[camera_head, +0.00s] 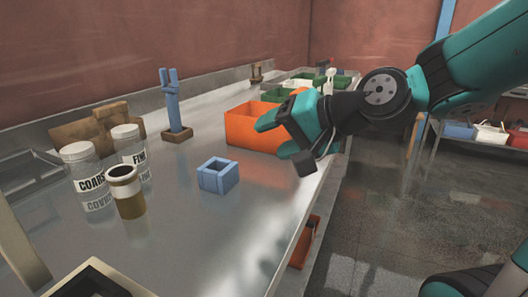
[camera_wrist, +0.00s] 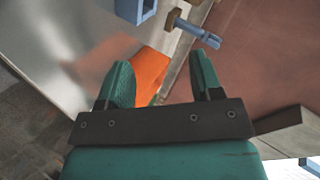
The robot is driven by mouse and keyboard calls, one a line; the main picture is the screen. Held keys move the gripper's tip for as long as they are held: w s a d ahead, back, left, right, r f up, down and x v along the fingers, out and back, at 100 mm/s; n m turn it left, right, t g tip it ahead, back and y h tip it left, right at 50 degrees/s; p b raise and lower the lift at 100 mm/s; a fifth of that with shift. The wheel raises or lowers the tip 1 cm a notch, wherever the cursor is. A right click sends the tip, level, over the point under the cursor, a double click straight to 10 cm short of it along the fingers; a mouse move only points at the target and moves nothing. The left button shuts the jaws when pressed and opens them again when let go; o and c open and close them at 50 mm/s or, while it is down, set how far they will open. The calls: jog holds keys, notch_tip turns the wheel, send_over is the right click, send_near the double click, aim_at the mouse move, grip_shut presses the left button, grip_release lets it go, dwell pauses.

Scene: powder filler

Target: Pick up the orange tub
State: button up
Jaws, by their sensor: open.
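In the wrist view, part of the orange tub (camera_wrist: 150,70) shows between and beyond the green fingers of my gripper (camera_wrist: 160,72). The fingers are apart with nothing held between them. I cannot tell how far the fingertips are from the tub's walls.
A blue square box (camera_head: 217,177) and a blue pronged stand (camera_head: 173,105) are left of the tub. Labelled jars (camera_head: 84,168) and a brown-filled cup (camera_head: 126,192) stand further left. Green bins (camera_head: 276,95) are behind. The bench's right edge is close to the tub.

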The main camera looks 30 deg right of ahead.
jog(key=w+d+m+t+h+b, duration=0.3)
jog(key=d+m+t+h+b, duration=0.35)
jog(key=d+m, duration=0.65)
jog(key=shift+n+t, duration=0.45)
jog(key=shift+n, duration=0.35)
jog(key=w+d+p, duration=0.1)
jog(key=w+p, duration=0.8)
jog(key=w, duration=0.2)
jog(key=w+d+r+p, duration=0.1)
jog(key=w+p, duration=0.4)
jog(key=shift+w+d+p, duration=0.25)
jog(key=shift+d+p, duration=0.05)
jog(key=shift+p, duration=0.05)
jog(key=shift+w+f, duration=0.1)
jog(key=shift+w, duration=0.05)
grip_shut()
